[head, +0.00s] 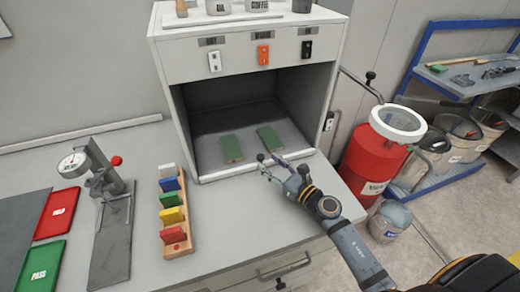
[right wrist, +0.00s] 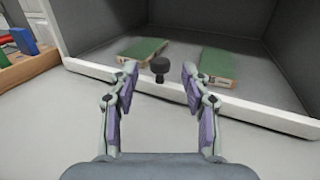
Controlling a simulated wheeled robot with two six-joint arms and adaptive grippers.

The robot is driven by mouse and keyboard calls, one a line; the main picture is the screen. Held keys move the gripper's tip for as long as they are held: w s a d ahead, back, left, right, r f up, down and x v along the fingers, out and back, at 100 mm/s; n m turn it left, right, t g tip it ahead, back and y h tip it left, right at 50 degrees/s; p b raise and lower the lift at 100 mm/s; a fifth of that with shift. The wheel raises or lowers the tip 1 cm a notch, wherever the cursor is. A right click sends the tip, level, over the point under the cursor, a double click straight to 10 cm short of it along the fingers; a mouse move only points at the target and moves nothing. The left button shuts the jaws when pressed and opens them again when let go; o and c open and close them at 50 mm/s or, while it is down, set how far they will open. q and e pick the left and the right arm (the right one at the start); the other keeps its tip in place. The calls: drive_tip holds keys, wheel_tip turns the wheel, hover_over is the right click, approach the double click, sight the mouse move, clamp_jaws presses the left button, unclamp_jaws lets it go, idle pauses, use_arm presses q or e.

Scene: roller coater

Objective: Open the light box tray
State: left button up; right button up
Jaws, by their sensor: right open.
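The light box (head: 225,73) is a white cabinet with a grey open inside, standing on the bench. Its tray (head: 255,166) has a pale front edge and carries two green panels (head: 231,148). In the right wrist view the tray's front edge (right wrist: 240,110) runs across, with a black knob (right wrist: 160,68) near it. My right gripper (head: 272,164) is at the box's front edge. Its two fingers (right wrist: 160,75) are apart, with the knob between them and a gap on each side. In the head view I cannot clearly tell the knob from the fingers. My left gripper is not in view.
A wooden rack (head: 178,247) with coloured blocks stands left of the box. A dial gauge stand (head: 112,215) is farther left. A red drum (head: 373,160) stands right of the bench. The bench top in front of the box is clear.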

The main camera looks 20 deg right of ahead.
sight(262, 157)
drive_tip(key=x, duration=0.4)
drive_tip(key=shift+w+a+p, duration=0.1)
drive_tip(key=shift+w+p, duration=0.2)
drive_tip(key=shift+p, duration=0.05)
drive_tip(key=shift+w+a, duration=0.15)
drive_tip(key=shift+w, duration=0.2)
drive_tip(key=shift+s, duration=0.1)
drive_tip(key=c, duration=0.8)
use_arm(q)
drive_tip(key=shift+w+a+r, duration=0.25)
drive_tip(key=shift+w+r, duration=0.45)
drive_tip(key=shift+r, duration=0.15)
use_arm(e)
clamp_jaws()
